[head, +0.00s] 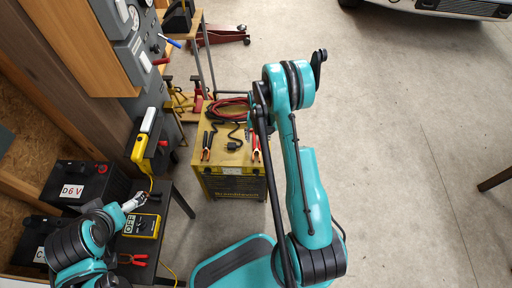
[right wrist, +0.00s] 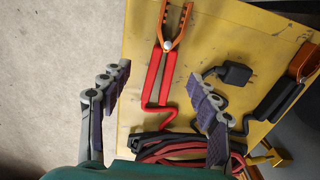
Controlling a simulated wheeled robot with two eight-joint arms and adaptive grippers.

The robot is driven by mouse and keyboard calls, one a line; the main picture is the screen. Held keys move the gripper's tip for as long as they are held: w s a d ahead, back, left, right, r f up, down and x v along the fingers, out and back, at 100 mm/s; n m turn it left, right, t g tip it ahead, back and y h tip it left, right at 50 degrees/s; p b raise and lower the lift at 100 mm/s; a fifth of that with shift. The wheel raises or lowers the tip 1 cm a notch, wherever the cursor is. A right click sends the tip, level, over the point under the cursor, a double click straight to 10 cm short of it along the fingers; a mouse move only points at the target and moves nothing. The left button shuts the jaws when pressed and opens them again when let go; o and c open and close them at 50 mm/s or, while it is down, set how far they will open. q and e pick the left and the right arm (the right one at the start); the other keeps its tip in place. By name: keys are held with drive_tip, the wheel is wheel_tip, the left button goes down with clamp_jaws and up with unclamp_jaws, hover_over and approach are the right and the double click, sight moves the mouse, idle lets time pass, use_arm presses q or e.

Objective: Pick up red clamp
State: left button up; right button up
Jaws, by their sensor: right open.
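The red clamp (right wrist: 154,75) lies on the yellow box top in the right wrist view, with red handles and orange jaws pointing up the picture. In the head view the red clamp (head: 255,154) shows at the box's right side, partly behind my right arm. My right gripper (right wrist: 160,78) is open and empty, its two fingers on either side of the clamp handles, with gaps. In the head view the right gripper (head: 251,122) is largely hidden by the arm. My left gripper (head: 133,203) is by the yellow meter; its jaws are too small to judge.
The yellow box (head: 232,184) carries a black clamp (head: 207,146), a black plug (right wrist: 236,73) and coiled red and black cable (right wrist: 185,150). A battery (head: 85,186) and a yellow meter (head: 141,225) stand at left.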

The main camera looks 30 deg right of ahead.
sight(256, 150)
drive_tip(key=f+b, duration=0.1)
drive_tip(key=f, duration=0.3)
drive_tip(key=shift+w+a+f+b, duration=0.15)
drive_tip(key=shift+w+b, duration=0.05)
drive_tip(key=shift+b, duration=0.2)
drive_tip(key=shift+c, duration=1)
clamp_jaws()
